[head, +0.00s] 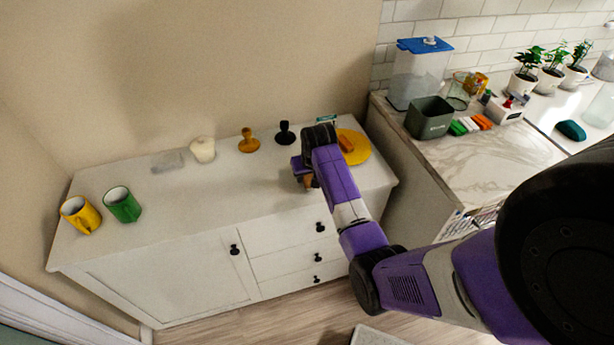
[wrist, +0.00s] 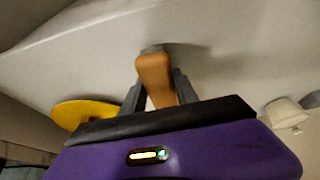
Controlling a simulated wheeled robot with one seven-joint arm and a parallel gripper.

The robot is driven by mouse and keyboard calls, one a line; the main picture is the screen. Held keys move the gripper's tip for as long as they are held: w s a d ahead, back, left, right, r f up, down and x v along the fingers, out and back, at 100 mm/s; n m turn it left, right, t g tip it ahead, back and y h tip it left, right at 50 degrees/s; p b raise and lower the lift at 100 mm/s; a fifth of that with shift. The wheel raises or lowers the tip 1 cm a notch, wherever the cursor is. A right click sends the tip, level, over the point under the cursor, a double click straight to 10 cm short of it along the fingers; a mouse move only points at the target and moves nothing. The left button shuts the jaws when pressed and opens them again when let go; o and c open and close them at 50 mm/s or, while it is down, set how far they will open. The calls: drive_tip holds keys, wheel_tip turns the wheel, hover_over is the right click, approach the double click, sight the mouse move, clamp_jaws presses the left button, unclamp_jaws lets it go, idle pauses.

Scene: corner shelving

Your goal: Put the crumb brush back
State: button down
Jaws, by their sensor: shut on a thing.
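The crumb brush, seen as a tan wooden handle (wrist: 155,75) with a grey end, is between the two grey fingers of my gripper (wrist: 158,95) in the wrist view. My gripper is shut on it. In the head view my gripper (head: 304,178) is over the right part of the white cabinet top, with a small brown bit of the brush (head: 308,182) showing below it. The grey end is close to a pale surface in the wrist view; I cannot tell whether it touches. My arm hides part of the cabinet top.
A yellow disc (head: 358,150) with an orange item (head: 345,143) lies right of my gripper. A black stand (head: 285,133), an ochre stand (head: 249,141), a cream pot (head: 202,149) and green (head: 122,205) and yellow mugs (head: 80,214) stand leftward. The cabinet top's (head: 215,195) middle front is clear.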

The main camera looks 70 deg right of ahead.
drive_tip(key=shift+f, duration=0.4)
drive_tip(key=c, duration=0.9)
unclamp_jaws()
drive_tip(key=shift+f, duration=0.1)
